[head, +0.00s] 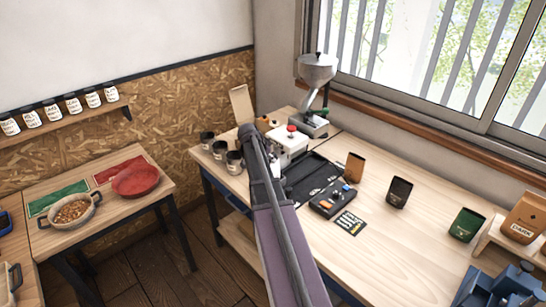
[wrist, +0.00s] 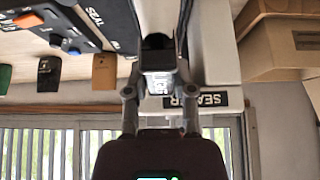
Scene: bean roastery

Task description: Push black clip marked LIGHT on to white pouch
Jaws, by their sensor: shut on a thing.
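In the wrist view my gripper (wrist: 159,88) is shut on a small black clip (wrist: 157,60); a pale label with partly readable lettering shows between the fingers. I cannot make out the white pouch as a separate thing in either view. In the head view my arm hides the gripper and the clip. The white machine with a red knob (head: 291,141) stands just right of the arm's far end.
A black box with small coloured pieces (head: 332,201) and a dark card (head: 350,222) lie on the bench. Brown (head: 355,167), black (head: 399,192) and green (head: 467,225) pouches stand to the right. Dark cups (head: 234,162) stand left of my arm. A grinder (head: 316,80) stands behind.

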